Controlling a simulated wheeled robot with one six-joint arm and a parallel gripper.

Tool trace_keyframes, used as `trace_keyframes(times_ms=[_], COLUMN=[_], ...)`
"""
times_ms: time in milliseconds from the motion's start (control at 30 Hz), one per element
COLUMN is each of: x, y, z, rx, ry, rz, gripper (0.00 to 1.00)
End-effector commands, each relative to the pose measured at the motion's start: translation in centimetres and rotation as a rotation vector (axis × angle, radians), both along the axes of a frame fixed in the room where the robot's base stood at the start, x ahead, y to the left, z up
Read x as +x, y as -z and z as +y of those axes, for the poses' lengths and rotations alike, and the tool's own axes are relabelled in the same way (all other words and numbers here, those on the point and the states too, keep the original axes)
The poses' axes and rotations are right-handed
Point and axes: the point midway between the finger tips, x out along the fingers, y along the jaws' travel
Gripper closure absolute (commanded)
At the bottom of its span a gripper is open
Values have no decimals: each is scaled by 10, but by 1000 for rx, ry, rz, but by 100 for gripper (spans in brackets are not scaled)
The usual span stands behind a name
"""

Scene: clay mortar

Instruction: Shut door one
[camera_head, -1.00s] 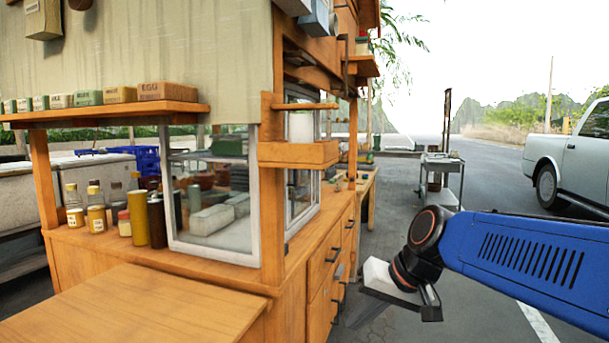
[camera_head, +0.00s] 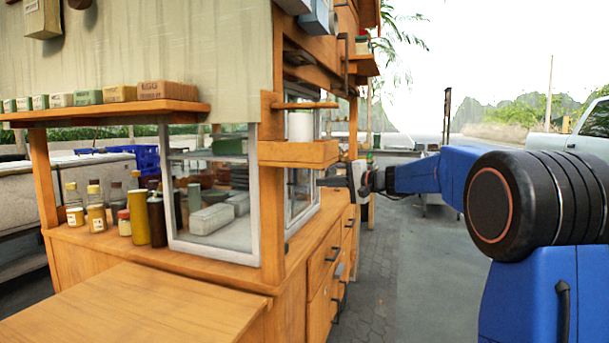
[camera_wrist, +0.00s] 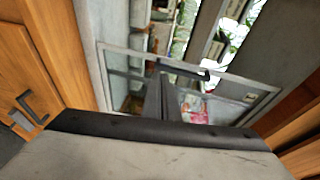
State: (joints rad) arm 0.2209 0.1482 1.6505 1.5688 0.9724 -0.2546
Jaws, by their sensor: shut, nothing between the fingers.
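A grey-framed glass door (camera_wrist: 232,78) with a black handle (camera_wrist: 184,70) is in front of my gripper in the wrist view. No label shows that it is door one, and I cannot tell how far it stands open. In the head view the glass cabinet's right side (camera_head: 301,195) shows partly behind a wooden post. My gripper (camera_head: 325,182) is shut and empty beside that side of the cart. Its fingers also show in the wrist view (camera_wrist: 165,98), overlapping the door close to the handle; contact cannot be told.
Wooden drawers (camera_head: 327,262) with black handles are below the cabinet. Bottles (camera_head: 95,208) stand on the counter at left. The pavement (camera_head: 400,275) right of the cart is clear.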

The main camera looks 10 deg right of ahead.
Motion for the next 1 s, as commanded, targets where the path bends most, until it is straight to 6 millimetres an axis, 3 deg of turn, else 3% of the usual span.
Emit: trace_keyframes(times_ms=[33,133,367,1000], x=[17,40,61,125], y=[-3,-10,-16,-16], z=[-10,-23,-33,24], rx=[32,88,138,136], ry=[15,37,58,56], rz=[-10,-32,-51,-50], gripper=[100,100,100,100])
